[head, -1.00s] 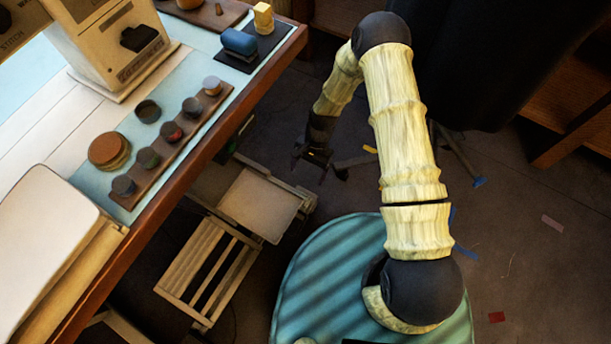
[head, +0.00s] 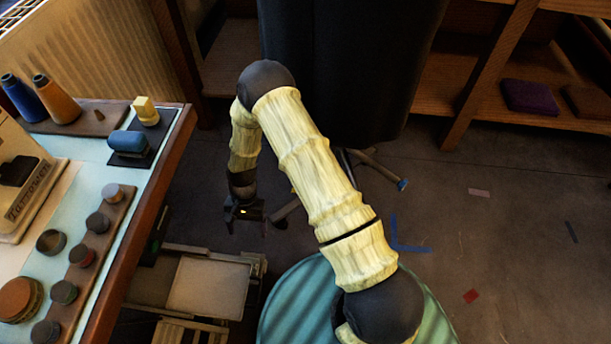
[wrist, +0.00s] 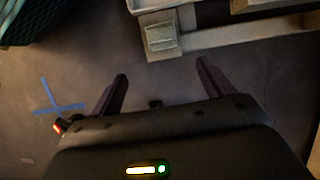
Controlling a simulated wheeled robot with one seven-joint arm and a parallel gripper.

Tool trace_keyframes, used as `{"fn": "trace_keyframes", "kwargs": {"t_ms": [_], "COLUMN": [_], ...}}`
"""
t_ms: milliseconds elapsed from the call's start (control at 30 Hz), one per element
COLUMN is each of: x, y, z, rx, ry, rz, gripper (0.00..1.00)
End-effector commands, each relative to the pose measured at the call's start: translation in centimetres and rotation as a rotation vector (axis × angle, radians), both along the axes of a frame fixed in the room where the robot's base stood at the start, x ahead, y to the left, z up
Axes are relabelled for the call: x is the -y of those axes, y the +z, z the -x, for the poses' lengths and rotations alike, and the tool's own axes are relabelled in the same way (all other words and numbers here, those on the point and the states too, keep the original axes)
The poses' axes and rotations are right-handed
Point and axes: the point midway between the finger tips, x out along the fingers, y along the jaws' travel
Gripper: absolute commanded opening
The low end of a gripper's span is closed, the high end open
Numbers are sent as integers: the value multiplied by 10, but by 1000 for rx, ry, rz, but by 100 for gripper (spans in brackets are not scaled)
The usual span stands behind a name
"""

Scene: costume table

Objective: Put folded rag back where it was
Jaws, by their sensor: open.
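No thing in view is clearly the folded rag. A purple folded cloth-like thing (head: 530,97) lies on the shelf at the right in the head view, with a brown flat thing (head: 588,102) beside it. A small pale ribbed patch (wrist: 161,36) shows at a corner of the wooden frame in the wrist view; I cannot tell whether it is cloth. My gripper (head: 245,214) hangs low over the floor, right of the table. In the wrist view my gripper (wrist: 162,72) has its fingers apart, with nothing between them.
The table (head: 175,150) at left bears a blue roll (head: 128,141) on a dark mat, a yellow block (head: 146,111), spools and a row of small pots. A low wooden frame with a pale tray (head: 208,287) stands beside it. A dark hanging form (head: 345,70) is behind my arm. Floor at right is mostly clear.

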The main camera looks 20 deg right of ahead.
Motion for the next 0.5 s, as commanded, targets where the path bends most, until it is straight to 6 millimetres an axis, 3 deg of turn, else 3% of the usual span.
{"fn": "trace_keyframes", "kwargs": {"t_ms": [200, 500], "x": [37, 98], "y": [73, 176], "z": [-23, -24], "rx": [124, 293], "ry": [76, 186], "rz": [1, 27], "gripper": [81, 81]}}
